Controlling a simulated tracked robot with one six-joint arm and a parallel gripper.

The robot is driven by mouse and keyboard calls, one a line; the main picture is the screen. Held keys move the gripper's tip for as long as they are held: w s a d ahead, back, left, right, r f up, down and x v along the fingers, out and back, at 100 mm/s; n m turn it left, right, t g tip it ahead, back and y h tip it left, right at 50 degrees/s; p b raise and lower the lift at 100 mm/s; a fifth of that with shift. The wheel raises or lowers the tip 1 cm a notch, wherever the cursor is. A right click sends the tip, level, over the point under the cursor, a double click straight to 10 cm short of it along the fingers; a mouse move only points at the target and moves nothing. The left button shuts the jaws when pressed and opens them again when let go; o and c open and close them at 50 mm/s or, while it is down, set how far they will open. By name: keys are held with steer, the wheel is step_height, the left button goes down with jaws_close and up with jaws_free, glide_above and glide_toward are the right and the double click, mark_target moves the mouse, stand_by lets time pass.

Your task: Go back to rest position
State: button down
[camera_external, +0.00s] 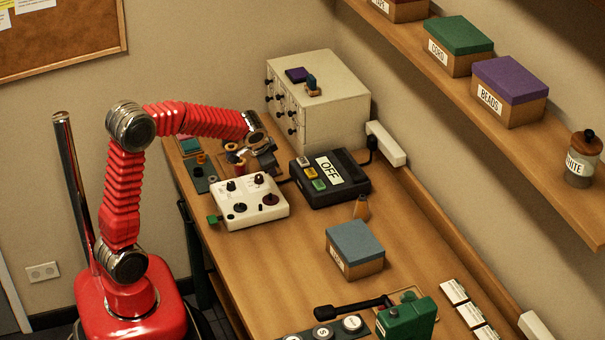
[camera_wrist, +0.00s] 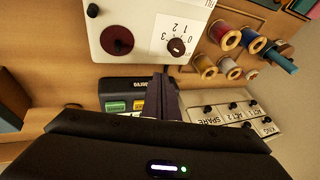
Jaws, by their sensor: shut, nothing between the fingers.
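My gripper (camera_external: 265,158) hangs at the end of my red arm, above the far left part of the wooden table (camera_external: 290,262). It is between the white control box and the white drawer cabinet. In the wrist view my gripper (camera_wrist: 160,92) shows as dark fingers close together, with nothing held between them. The fingers point toward the gap beside the white control box (camera_wrist: 150,30). My arm is bent and stretched out over the table, with its base on the floor at the left.
Near my gripper are a white control box (camera_external: 248,206), a black box marked OFF (camera_external: 348,188), a drawer cabinet (camera_external: 335,95) and thread spools (camera_wrist: 227,38). A blue-lidded box (camera_external: 355,247) and a green device (camera_external: 407,320) stand nearer the front. A shelf (camera_external: 555,165) runs along the right wall.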

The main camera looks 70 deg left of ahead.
steer(key=s+d+r+h, duration=0.2)
steer(key=s+d+r, duration=0.1)
steer(key=s+d, duration=0.8)
steer(key=s+d+r+t+h, duration=0.1)
steer(key=s+d+r, duration=0.3)
steer(key=s+d, duration=0.7)
steer(key=s, duration=0.3)
steer(key=shift+r+t+h, duration=0.15)
steer(key=shift+t+h, duration=0.15)
steer(key=shift+h, duration=0.1)
steer(key=c, duration=2.4)
jaws_free()
steer(key=shift+d, duration=0.1)
steer(key=shift+c, duration=0.2)
